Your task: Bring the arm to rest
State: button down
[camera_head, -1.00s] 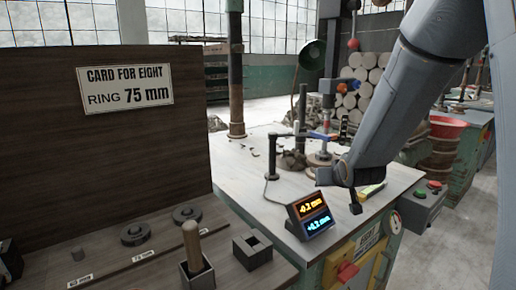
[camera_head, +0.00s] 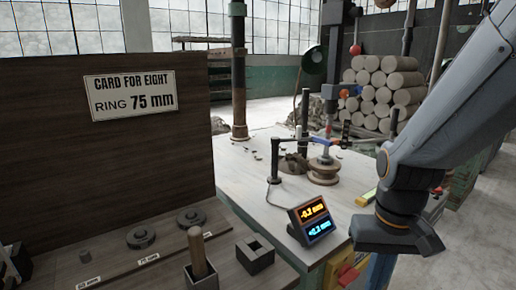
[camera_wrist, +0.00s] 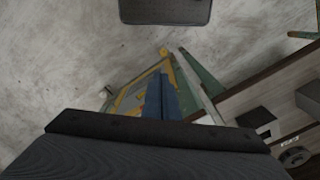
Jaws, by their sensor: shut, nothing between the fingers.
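My arm comes in from the right in the head view and bends down at a joint over the front right of the worktable (camera_head: 250,180). My gripper (camera_head: 398,238) is at its lower end, dark, shut and empty, in front of the table's right side and to the right of the small display (camera_head: 312,219). The finger detail is hard to make out. In the wrist view a wide dark part of my own fills the bottom, with concrete floor and a green and yellow cabinet (camera_wrist: 130,98) beyond.
A spindle stand with a brown round piece (camera_head: 323,171) stands on the worktable. At the left, a wooden board with a card (camera_head: 130,92) backs a shelf with dark rings (camera_head: 141,236) and a handled tool in a square holder (camera_head: 197,255). Stacked clay rolls (camera_head: 385,85) lie behind.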

jog(key=a+r+n+t+p, duration=0.1)
jog(key=a+r+t+p, duration=0.1)
jog(key=r+p, duration=1.8)
jog(key=shift+s+a+r+p, duration=0.15)
jog(key=shift+s+a+p, duration=0.4)
jog(key=shift+p, duration=0.85)
